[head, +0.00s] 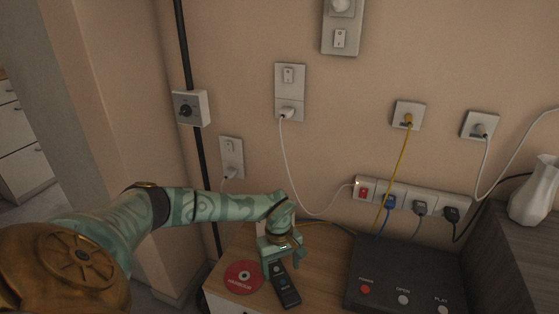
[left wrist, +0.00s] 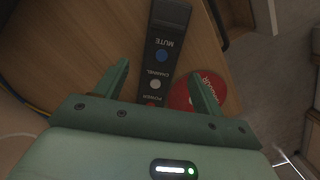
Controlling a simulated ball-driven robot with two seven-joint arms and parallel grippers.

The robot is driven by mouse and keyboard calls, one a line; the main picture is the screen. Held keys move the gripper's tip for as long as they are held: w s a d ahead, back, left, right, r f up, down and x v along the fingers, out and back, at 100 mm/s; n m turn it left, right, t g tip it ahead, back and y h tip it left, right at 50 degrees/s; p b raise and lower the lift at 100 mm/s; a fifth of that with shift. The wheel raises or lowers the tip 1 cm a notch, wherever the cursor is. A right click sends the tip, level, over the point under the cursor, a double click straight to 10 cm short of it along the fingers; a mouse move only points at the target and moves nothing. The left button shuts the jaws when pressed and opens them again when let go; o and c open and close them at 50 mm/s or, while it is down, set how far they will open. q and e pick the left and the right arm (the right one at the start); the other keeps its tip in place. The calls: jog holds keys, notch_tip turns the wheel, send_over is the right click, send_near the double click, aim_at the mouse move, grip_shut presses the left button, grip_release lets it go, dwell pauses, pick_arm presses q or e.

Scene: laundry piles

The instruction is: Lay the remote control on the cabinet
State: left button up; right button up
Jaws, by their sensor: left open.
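The black remote control (head: 286,291) lies on the wooden cabinet top (head: 232,252), to the left of the black player. In the left wrist view the remote (left wrist: 160,55) shows its mute, channel and power labels and runs between my two fingers. My left gripper (head: 272,268) is open at the far end of the remote; it also shows open in the left wrist view (left wrist: 160,85), with a finger on each side of the remote. I cannot tell whether the fingers touch it. My right gripper is not in view.
A red disc (head: 243,277) lies just left of the remote. The black player (head: 404,272) with red and white buttons stands to the right. A power strip (head: 412,199) and several cables hang on the wall behind. A white vase (head: 534,190) stands at the far right.

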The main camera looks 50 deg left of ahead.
aim_at(280, 275)
pick_arm(q)
notch_tip(280, 275, up, 9)
jog(key=p, duration=0.2)
jog(key=shift+w+a+f+p, duration=0.15)
jog(key=shift+a+p, duration=0.25)
jog(key=shift+a, duration=0.05)
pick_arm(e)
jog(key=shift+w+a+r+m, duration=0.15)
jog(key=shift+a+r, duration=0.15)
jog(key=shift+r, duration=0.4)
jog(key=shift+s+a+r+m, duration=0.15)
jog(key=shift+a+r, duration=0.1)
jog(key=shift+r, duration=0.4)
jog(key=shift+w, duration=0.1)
